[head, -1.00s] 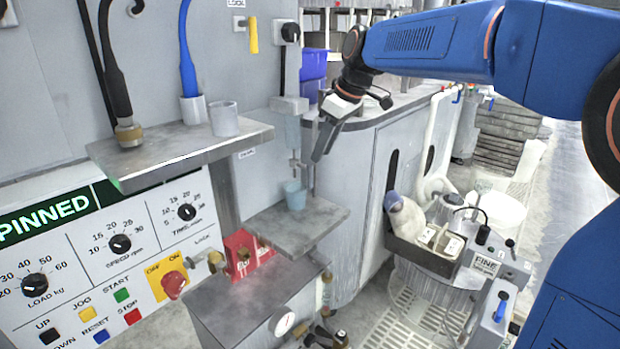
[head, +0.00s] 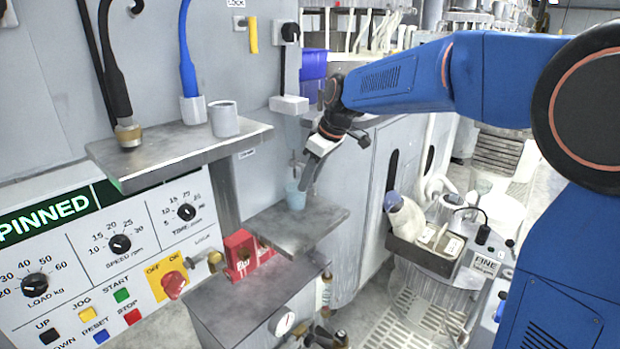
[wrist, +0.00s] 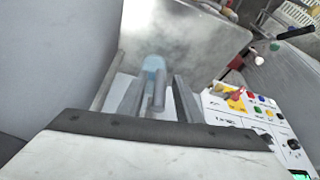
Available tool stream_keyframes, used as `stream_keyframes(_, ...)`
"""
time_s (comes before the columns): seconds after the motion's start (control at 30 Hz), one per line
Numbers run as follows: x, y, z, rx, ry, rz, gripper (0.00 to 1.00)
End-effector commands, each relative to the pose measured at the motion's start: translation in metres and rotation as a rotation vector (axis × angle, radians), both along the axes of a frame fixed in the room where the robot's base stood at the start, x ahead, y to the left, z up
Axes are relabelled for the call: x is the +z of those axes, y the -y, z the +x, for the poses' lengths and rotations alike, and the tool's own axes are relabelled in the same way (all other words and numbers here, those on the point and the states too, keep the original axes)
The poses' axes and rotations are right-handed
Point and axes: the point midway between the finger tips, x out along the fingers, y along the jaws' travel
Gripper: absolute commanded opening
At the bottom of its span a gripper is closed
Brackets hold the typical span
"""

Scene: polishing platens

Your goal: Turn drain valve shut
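My gripper (head: 305,186) points down in front of the drain fitting below the clear tube, close to the pale blue cup (head: 296,196). In the wrist view my gripper (wrist: 160,82) has its two fingers apart. A short grey rod (wrist: 159,92) shows between them, with the blue cup (wrist: 153,64) beyond. I cannot tell whether the fingers touch the rod. The drain valve (head: 292,164) is a small metal fitting under the tube, above the cup; my gripper partly covers it and its handle position is unclear.
The cup stands on a metal shelf (head: 275,228). A higher shelf (head: 150,158) at left holds a grey cup (head: 224,118) and hose holders. A red box (head: 240,256) sits below on a cabinet. A red knob (head: 174,285) is on the control panel.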

Motion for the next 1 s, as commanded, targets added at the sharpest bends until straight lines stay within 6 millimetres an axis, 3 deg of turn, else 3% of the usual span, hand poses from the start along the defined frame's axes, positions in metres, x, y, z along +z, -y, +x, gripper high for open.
stream_keyframes(0.07,0.0001,0.0001,0.0001,0.0,0.0,0.0,0.29)
stream_keyframes(0.2,0.0002,0.0001,0.0,0.0,0.0,0.0,0.0)
stream_keyframes(0.63,-0.0002,0.0004,0.0,-0.003,-0.043,0.041,0.0)
stream_keyframes(1.0,0.0011,-0.004,-0.0042,-0.003,-0.24,0.238,0.0)
